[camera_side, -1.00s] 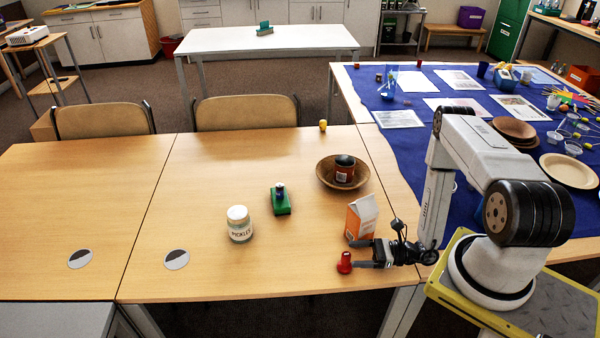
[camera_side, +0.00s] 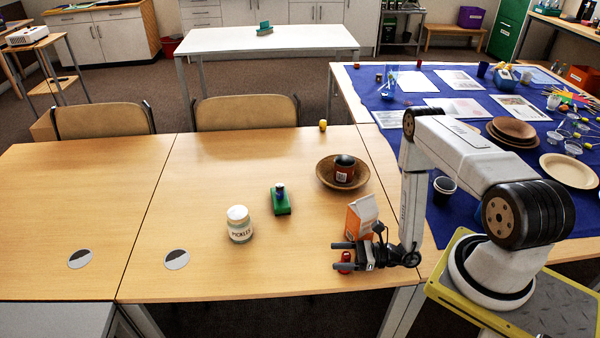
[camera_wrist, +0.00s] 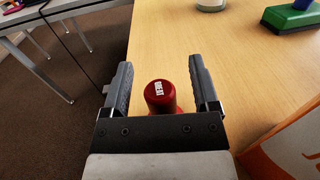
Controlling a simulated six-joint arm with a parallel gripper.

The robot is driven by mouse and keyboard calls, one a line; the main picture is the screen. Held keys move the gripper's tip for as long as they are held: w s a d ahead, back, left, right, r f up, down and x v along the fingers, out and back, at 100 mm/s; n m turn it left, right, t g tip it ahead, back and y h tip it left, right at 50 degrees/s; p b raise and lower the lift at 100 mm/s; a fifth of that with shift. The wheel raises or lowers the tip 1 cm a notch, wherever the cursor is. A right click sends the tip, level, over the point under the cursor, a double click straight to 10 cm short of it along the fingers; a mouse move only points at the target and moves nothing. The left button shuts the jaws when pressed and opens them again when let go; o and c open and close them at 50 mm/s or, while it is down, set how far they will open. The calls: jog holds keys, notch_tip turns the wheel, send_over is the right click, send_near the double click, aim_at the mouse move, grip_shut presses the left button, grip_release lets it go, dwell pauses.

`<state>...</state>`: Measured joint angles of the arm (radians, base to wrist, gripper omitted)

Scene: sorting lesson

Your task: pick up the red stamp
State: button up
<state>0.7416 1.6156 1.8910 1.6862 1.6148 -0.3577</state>
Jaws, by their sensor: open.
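The red stamp (camera_side: 346,258) stands on the light wooden table near its front edge, partly hidden by my gripper in the side view. My gripper (camera_side: 333,256) is open, with its fingers pointing left on either side of the stamp. In the wrist view the stamp's rounded red top (camera_wrist: 160,95) with a small white label shows between the two open fingers of my gripper (camera_wrist: 160,75). There is a gap at each finger, larger on the right. The stamp's lower part is mostly hidden behind the top.
An orange and white carton (camera_side: 362,217) stands close behind my gripper. The table's left part is clear.

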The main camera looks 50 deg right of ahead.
jog(key=shift+w+a, duration=0.15)
jog(key=shift+w, duration=0.05)
dwell(0.5)
grip_shut()
